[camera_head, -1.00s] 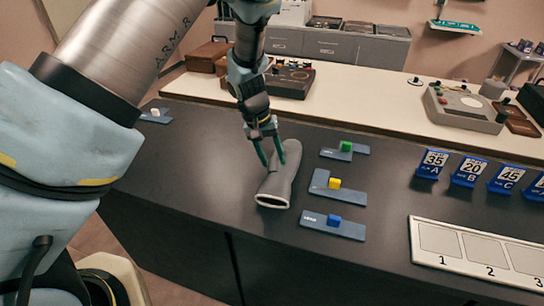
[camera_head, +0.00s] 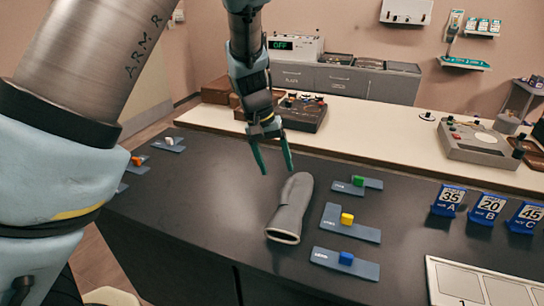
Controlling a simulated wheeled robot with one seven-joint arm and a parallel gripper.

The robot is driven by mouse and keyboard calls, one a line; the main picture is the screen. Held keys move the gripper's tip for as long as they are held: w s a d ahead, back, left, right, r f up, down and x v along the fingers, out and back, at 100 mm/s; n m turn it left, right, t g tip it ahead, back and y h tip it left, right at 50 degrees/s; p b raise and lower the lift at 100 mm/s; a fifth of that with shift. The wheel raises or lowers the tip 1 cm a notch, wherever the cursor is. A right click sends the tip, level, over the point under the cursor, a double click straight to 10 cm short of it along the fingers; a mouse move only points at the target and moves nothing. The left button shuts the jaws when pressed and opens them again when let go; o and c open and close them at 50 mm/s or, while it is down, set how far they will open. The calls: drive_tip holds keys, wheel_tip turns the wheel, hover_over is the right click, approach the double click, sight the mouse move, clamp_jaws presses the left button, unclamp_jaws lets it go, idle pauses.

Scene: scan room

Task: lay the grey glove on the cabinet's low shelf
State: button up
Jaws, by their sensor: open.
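The grey glove (camera_head: 290,208) lies on the dark counter (camera_head: 215,190), its open cuff toward the front edge. My gripper (camera_head: 274,170) hangs above and just behind the glove's far end, pointing down. Its two green fingers are apart with nothing between them. The fingertips look clear of the glove. I cannot make out the cabinet's low shelf for certain; grey cabinets (camera_head: 345,80) with drawer fronts stand at the back.
Right of the glove are plates with a green block (camera_head: 358,180), a yellow block (camera_head: 347,218) and a blue block (camera_head: 346,258). Blue number signs (camera_head: 487,208) and a white numbered tray (camera_head: 490,287) stand further right. A console (camera_head: 303,113) sits behind my gripper.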

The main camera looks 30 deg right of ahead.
drive_tip(key=w+a+r+n, duration=0.1)
drive_tip(key=w+a+r, duration=0.15)
drive_tip(key=a, duration=0.35)
drive_tip(key=w+a+r+n, duration=0.1)
drive_tip(key=w+a, duration=0.2)
drive_tip(key=a, duration=0.3)
drive_tip(key=s+a+r+n+t+y, duration=0.1)
drive_tip(key=a+n, duration=0.1)
drive_tip(key=a, duration=1.1)
drive_tip(key=s+a+r+n+t+y, duration=0.1)
drive_tip(key=a+n+t, duration=0.1)
drive_tip(key=a, duration=1.2)
drive_tip(key=shift+n, duration=0.4)
drive_tip(key=shift+s+a, duration=0.3)
drive_tip(key=shift+a, duration=0.15)
drive_tip(key=shift+c, duration=0.5)
